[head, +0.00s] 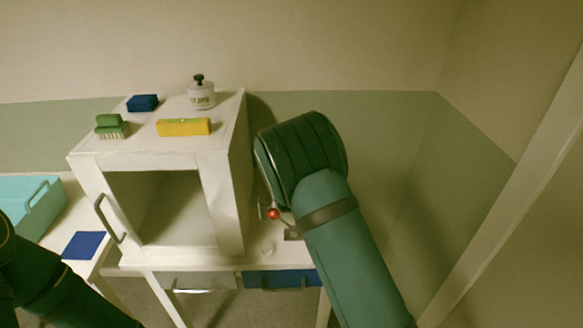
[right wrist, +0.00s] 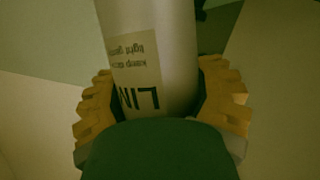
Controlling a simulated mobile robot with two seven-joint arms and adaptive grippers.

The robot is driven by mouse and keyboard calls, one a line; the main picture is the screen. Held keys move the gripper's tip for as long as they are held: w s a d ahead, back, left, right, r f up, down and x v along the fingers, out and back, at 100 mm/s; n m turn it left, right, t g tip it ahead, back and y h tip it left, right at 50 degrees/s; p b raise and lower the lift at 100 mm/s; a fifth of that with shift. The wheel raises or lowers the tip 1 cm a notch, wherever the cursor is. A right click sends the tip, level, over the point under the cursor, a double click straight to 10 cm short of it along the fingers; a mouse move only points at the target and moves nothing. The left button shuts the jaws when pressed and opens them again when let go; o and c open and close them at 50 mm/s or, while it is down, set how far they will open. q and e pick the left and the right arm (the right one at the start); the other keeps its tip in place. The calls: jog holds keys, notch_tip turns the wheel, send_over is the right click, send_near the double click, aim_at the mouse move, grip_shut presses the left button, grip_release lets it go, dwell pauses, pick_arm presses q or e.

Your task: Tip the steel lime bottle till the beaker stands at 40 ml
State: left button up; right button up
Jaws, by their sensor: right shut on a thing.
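The steel lime bottle (right wrist: 175,40) fills the middle of the right wrist view. Its pale label shows upside down, with large letters that begin "LI". My right gripper (right wrist: 158,108) is shut on it, one yellow ribbed finger on each side. In the head view my right arm hides the right gripper and the bottle. I cannot make out the beaker in either view. My left gripper is outside the head view; only part of my left arm shows at the lower left.
A white cabinet (head: 231,200) with an open front stands on the table. A blue block (head: 142,103), a green brush (head: 112,127), a yellow block (head: 184,127) and a lidded jar (head: 201,96) are on top. A red ball (head: 273,213) shows beside it. A teal tray (head: 42,213) is left.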

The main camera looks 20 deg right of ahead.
jog(key=shift+a+n+t+h+p, duration=0.15)
jog(key=shift+a+n+h+p, duration=0.15)
jog(key=shift+n, duration=0.25)
jog(key=shift+a+n+t+h+p, duration=0.2)
jog(key=shift+n+p, duration=0.15)
jog(key=shift+n, duration=0.2)
jog(key=shift+d+f+n, duration=0.15)
jog(key=shift+f+n, duration=0.05)
jog(key=shift+n, duration=0.4)
jog(key=shift+d+n+h, duration=0.1)
jog(key=shift+n+h, duration=0.2)
jog(key=shift+h, duration=0.1)
jog(key=shift+d+f+n+t, duration=0.15)
jog(key=shift+f+n+t, duration=0.05)
jog(key=shift+n+t, duration=0.2)
jog(key=shift+d+f+n+h+b, duration=0.2)
jog(key=shift+n+h+b, duration=0.15)
jog(key=shift+b, duration=0.2)
jog(key=shift+d+f+n+t+b, duration=0.15)
jog(key=shift+n+t+b, duration=0.1)
jog(key=shift+n+b, duration=0.25)
jog(key=shift+r+n+t+b, duration=0.25)
jog(key=shift+n+t+b, duration=0.05)
jog(key=shift+n+b, duration=0.35)
